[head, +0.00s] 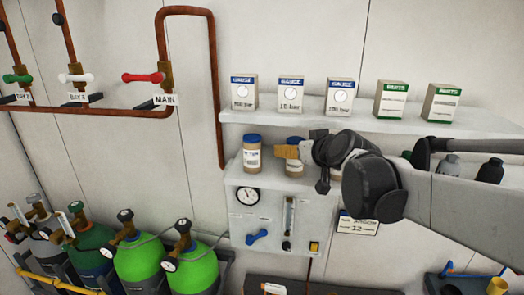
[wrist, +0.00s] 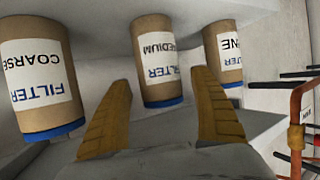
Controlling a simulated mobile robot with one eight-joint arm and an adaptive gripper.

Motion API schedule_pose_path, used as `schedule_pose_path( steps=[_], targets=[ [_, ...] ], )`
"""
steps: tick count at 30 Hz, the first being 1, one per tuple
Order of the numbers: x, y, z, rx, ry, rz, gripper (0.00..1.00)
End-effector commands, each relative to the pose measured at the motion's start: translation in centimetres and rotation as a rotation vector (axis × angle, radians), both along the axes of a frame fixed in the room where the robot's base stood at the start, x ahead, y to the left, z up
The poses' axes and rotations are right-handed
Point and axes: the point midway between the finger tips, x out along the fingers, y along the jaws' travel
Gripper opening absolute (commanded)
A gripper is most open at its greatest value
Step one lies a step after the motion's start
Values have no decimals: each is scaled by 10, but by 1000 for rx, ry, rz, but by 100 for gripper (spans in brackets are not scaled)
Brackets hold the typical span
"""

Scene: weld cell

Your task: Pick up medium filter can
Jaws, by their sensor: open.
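The medium filter can (wrist: 158,60) is brown with a blue lid and a white "FILTER MEDIUM" label; it shows inverted in the wrist view. In the head view it is the middle can (head: 294,170), on the white control box and partly hidden by my gripper (head: 287,152). My gripper also shows in the wrist view (wrist: 163,77), its two orange-tan fingers open and empty. The can appears between and beyond the fingertips, and whether they touch it cannot be told.
The coarse can (wrist: 38,75) and fine can (wrist: 224,50) stand on either side of the medium one. A shelf (head: 360,122) with gauge and part boxes runs above. The control box (head: 265,205) has a gauge and a blue valve. Green cylinders (head: 140,258) stand lower left.

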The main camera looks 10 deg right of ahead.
Motion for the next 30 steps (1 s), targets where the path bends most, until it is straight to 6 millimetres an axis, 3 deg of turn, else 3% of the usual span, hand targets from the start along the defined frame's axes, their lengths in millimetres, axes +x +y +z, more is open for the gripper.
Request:
schedule_pose_path(
  steps=[9, 15, 25, 30],
  targets=[
    [5, 1, -3, 0, 0, 0, 71],
    [5, 1, -3, 0, 0, 0, 15],
    [5, 1, -1, 0, 0, 0, 14],
    [5, 1, 8, 0, 0, 0, 14]
  ],
)
